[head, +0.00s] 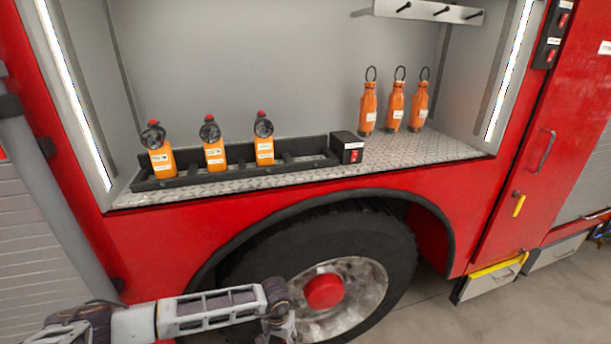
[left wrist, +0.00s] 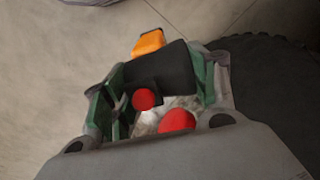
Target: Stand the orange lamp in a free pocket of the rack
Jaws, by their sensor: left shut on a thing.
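The black rack (head: 237,175) lies along the compartment floor at the left. Three orange lamps with dark round heads and red tops stand in it: a left one (head: 162,160), a middle one (head: 214,155) and a right one (head: 264,150). The rack's right end, past the right lamp, looks empty. My left gripper (head: 285,328) is low in front of the wheel, below the compartment. In the left wrist view, its green-padded fingers are shut on another orange lamp (left wrist: 149,43) with a black head and red knob. This held lamp is not visible in the head view. My right gripper is not in view.
A black box with a red switch (head: 347,148) adjoins the rack's right end. Three orange bottles with loops (head: 396,108) stand farther right on the tread-plate floor (head: 440,147). A hook rail (head: 425,11) hangs above them. The wheel (head: 390,250) and red body panel are below.

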